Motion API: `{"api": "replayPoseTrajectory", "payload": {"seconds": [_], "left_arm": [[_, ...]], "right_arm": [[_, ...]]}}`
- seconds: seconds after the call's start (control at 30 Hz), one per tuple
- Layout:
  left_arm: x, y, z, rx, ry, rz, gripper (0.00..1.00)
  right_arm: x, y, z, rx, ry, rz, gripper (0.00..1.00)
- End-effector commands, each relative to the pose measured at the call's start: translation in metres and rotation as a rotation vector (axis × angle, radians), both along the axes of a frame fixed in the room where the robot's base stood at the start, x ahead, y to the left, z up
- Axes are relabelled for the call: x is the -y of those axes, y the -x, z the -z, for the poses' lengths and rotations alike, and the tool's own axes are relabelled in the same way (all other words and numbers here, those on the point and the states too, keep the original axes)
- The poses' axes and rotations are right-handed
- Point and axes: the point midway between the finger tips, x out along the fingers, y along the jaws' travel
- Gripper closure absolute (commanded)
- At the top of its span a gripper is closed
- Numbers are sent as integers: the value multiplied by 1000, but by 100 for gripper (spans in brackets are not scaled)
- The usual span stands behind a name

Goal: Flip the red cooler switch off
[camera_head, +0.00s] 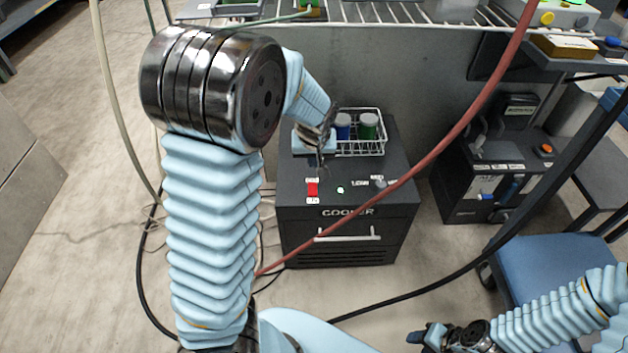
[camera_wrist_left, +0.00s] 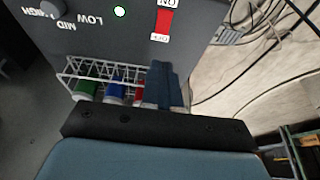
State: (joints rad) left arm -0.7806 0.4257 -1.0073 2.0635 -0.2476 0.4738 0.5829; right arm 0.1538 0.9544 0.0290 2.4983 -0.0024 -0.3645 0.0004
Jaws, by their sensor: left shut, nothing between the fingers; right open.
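The dark cooler box (camera_head: 345,250) stands on the floor at the centre. Its red switch (camera_head: 312,190) is on the left of the sloped front panel, between two small white labels. The switch also shows in the left wrist view (camera_wrist_left: 164,22), with the OFF label at its end nearer the fingers. I cannot tell which way its rocker is tilted. My left gripper (camera_head: 322,162) is shut and empty, just behind the switch, with a gap visible in the left wrist view (camera_wrist_left: 165,82). My right gripper (camera_head: 418,336) is open and empty at the bottom, far from the cooler.
A green light (camera_head: 340,190) and a knob (camera_head: 381,184) are right of the switch. A white wire basket (camera_head: 360,146) with capped containers sits on the cooler top. A red hose (camera_head: 440,145) crosses in front of the cooler. A blue seat (camera_head: 550,268) is at right.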

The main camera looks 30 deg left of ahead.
Motion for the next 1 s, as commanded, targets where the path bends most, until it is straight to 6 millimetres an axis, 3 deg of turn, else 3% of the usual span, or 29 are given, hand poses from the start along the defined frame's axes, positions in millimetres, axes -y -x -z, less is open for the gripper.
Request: {"api": "replayPoseTrajectory", "payload": {"seconds": [0.3, 0.5, 0.7, 1.0], "left_arm": [[-13, -18, 68, -4, -1, -4, 100], [-16, -25, 100, -2, 0, -3, 100], [-17, -27, 115, -1, 1, -1, 100], [-17, -27, 117, 0, 1, 0, 100]], "right_arm": [[4, -1, 19, 3, 6, 8, 57], [6, -2, 24, 4, 10, 12, 57], [7, -3, 26, 5, 11, 13, 57], [7, -3, 26, 5, 11, 13, 57]]}}
